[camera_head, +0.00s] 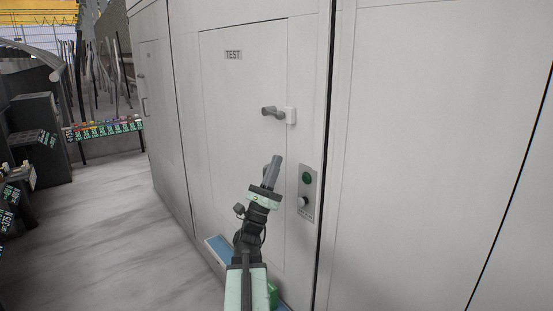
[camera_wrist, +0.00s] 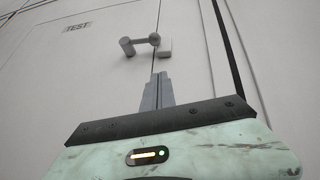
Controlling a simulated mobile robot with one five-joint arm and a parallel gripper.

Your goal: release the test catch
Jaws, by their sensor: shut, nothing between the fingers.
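The test catch (camera_head: 272,112) is a grey lever handle on the white door (camera_head: 235,150) marked TEST (camera_head: 233,55). Its bar lies about level and its right end meets a white keeper block (camera_head: 291,115) at the door's right edge. My gripper (camera_head: 275,163) is shut and empty, below the catch in the head view and apart from it. In the wrist view the catch (camera_wrist: 140,43) and the keeper block (camera_wrist: 165,47) show just beyond the tips of my gripper (camera_wrist: 160,78). The door looks closed.
A grey plate with a green button (camera_head: 307,178) and a round knob (camera_head: 304,201) is on the panel right of my gripper. A blue item (camera_head: 219,246) lies low by the door. A table with colourful labelled items (camera_head: 103,127) stands at left. Open floor (camera_head: 120,220) lies left of the cabinet.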

